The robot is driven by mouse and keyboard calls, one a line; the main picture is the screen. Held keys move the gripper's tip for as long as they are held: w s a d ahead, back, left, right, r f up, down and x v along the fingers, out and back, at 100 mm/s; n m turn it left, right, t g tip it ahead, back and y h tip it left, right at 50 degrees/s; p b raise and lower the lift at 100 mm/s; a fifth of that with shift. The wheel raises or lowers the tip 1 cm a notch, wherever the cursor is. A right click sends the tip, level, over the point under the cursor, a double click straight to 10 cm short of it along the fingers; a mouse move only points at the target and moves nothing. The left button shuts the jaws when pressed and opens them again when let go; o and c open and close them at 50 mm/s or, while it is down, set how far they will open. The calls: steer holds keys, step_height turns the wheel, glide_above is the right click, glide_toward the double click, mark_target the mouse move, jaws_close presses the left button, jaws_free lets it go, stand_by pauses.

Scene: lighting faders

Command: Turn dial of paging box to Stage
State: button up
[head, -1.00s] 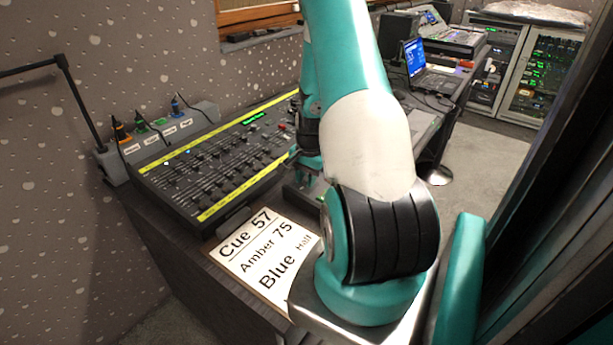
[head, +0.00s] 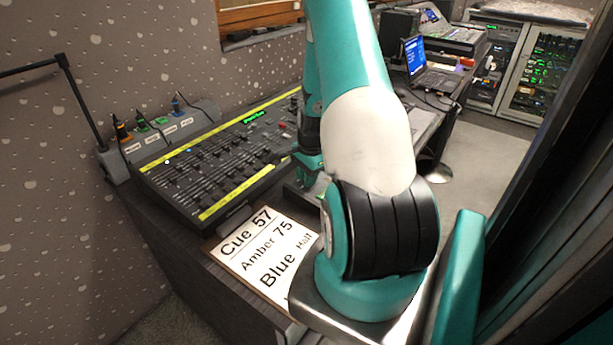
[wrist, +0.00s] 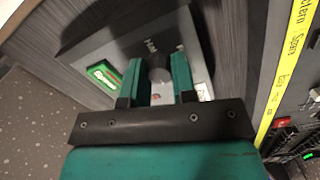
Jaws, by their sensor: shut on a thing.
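The paging box is a grey box (wrist: 105,42) on the dark desk, seen close up in the wrist view. Its dial is a dark round knob (wrist: 160,74) on the top face. My gripper (wrist: 159,64) has its two teal fingers on either side of the knob and is shut on it. A green lit label (wrist: 104,76) shows left of the knob, and a small light label lies partly hidden by the right finger. The dial's pointer and position names cannot be read. In the head view my arm hides most of the box.
The lighting desk with faders (head: 220,155) stands left of my gripper in the head view, close beside the box. A cue sheet (head: 262,250) lies at the desk's front. A laptop (head: 425,70) and lit racks (head: 520,70) stand farther back.

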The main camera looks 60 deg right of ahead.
steer(key=o, duration=0.9)
steer(key=shift+r, duration=0.1)
step_height(320, 180, up, 17)
steer(key=s, duration=0.1)
steer(key=shift+s+d+r, duration=0.15)
steer(key=shift+s+d, duration=0.1)
steer(key=shift+d, duration=0.1)
